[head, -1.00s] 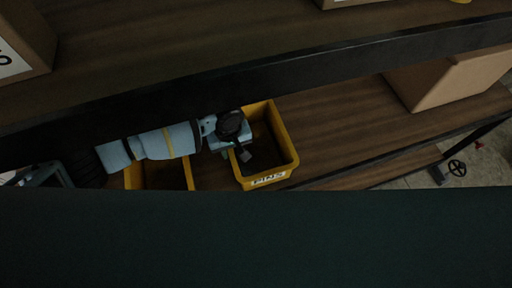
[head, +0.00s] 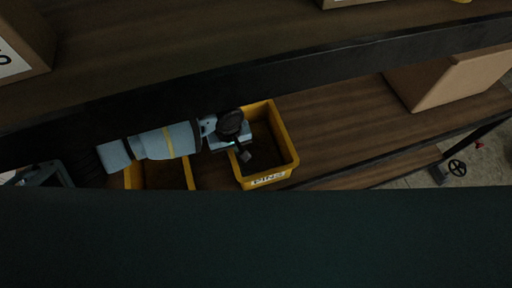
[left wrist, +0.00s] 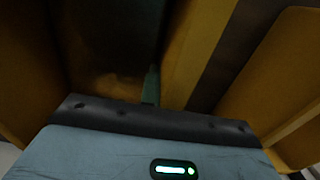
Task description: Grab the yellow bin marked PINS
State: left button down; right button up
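The yellow bin marked PINS (head: 288,150) stands on the middle shelf, its white label facing the front. My left gripper (head: 243,156) is at the bin's left wall, with a dark finger showing inside the bin's opening. In the left wrist view a narrow greenish finger (left wrist: 151,86) is close beside a yellow wall (left wrist: 196,50). The other finger is hidden, so I cannot tell whether the gripper is closed on the wall. My right gripper is not in view.
A second yellow bin (head: 188,172) stands to the left, partly under my left arm. The upper shelf's dark edge (head: 300,70) runs above my arm. A cardboard box (head: 450,82) sits to the right; the shelf between it and the PINS bin is clear.

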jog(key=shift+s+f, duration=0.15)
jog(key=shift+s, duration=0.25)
pick_arm(q)
jog(key=shift+r, duration=0.15)
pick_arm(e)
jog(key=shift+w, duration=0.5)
